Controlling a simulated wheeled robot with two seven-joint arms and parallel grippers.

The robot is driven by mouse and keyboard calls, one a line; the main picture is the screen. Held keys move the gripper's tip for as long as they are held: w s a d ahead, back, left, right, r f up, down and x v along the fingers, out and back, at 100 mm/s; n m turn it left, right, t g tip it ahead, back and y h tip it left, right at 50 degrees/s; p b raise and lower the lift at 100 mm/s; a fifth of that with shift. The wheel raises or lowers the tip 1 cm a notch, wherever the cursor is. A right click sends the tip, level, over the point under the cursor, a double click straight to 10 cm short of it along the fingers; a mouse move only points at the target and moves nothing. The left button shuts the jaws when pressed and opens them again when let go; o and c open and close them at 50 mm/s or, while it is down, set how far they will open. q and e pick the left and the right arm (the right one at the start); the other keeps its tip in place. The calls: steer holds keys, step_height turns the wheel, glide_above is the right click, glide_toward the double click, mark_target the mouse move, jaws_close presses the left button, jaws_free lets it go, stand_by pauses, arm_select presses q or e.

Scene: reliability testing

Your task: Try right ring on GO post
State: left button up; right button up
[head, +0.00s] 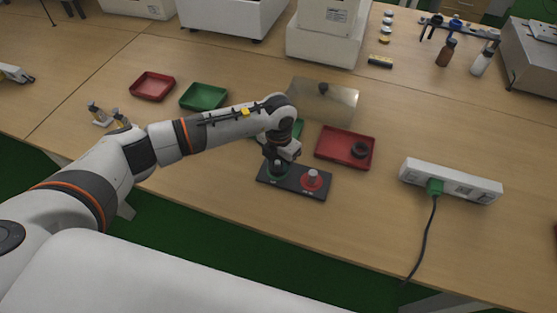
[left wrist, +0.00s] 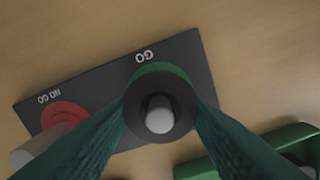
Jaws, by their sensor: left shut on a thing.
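My left gripper (head: 279,165) is shut on a dark ring (left wrist: 182,96) at the GO end of the black gauge plate (head: 295,191). In the left wrist view the pale top of the GO post (left wrist: 159,119) shows through the ring's hole. A green disc (left wrist: 160,68) shows just past the ring's edge. How far down the post the ring sits I cannot tell. The NO GO post (head: 312,175) stands bare on its red disc at the right end. Another dark ring (head: 360,150) lies in the red tray at right. My right gripper is not in view.
The right red tray (head: 329,159) is just behind the plate. A green tray (left wrist: 190,168) is close beside it, partly hidden by my arm in the head view. A white power strip (head: 470,187) with a cable lies to the right. The table in front is clear.

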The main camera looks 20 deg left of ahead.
mark_target(278, 161)
arm_select(q)
steer(key=shift+r, duration=0.15)
steer(key=shift+r+p, duration=2.1)
steer(key=shift+r, duration=1.1)
